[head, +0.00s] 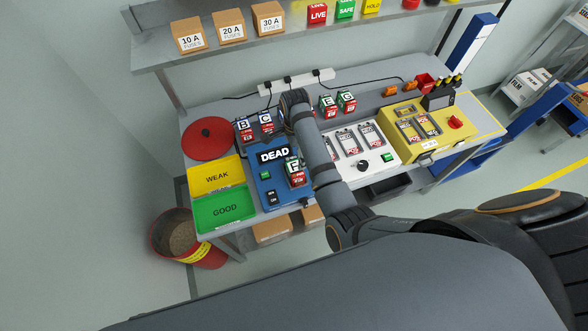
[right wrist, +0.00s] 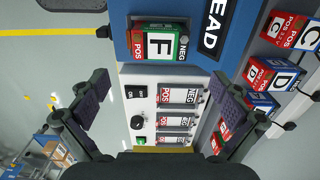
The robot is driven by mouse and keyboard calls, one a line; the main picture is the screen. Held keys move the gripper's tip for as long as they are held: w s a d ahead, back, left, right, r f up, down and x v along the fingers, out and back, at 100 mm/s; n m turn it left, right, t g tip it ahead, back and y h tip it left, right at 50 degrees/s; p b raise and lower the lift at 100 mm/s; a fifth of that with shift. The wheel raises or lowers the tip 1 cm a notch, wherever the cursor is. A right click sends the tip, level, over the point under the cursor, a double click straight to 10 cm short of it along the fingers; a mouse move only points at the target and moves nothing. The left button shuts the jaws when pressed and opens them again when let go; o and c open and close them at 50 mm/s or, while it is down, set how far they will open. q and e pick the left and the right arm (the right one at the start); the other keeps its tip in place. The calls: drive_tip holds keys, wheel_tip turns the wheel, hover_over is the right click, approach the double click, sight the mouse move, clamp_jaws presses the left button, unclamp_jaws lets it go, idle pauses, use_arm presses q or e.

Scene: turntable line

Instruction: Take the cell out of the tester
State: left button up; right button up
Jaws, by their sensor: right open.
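The blue tester (head: 268,188) stands on the bench, and its display (head: 274,155) reads DEAD. Cell F (head: 296,172), with a green and red case, sits in the tester just below the display. In the right wrist view, cell F (right wrist: 160,43) lies in its slot on the blue tester (right wrist: 203,22), between POS and NEG marks. My right gripper (right wrist: 165,97) is open and empty, its two fingers spread wide, with cell F ahead between them and toward the top. In the head view my right arm crosses just right of the tester and hides part of the bench. My left gripper is not in view.
A yellow WEAK tray (head: 217,178) and green GOOD tray (head: 224,210) lie left of the tester. Cells B (head: 243,128) and C (head: 266,122) stand behind it. A white slotted unit (head: 365,140) and yellow unit (head: 432,126) stand to the right.

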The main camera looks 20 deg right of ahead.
drive_tip(key=shift+w+a, duration=0.1)
hover_over(293, 167)
drive_tip(key=f, duration=0.4)
drive_tip(key=shift+d+f, duration=0.2)
drive_tip(key=shift+d, duration=0.2)
drive_tip(key=shift+a+f, duration=0.15)
drive_tip(key=shift+f, duration=0.75)
drive_tip(key=f+b, duration=0.4)
drive_tip(key=shift+w+a+f, duration=0.1)
drive_tip(key=shift+a+f, duration=0.1)
drive_tip(key=shift+f, duration=0.05)
drive_tip(key=shift+r, duration=0.15)
drive_tip(key=c, duration=1.4)
drive_tip(key=shift+r, duration=0.1)
drive_tip(key=shift+c, duration=0.7)
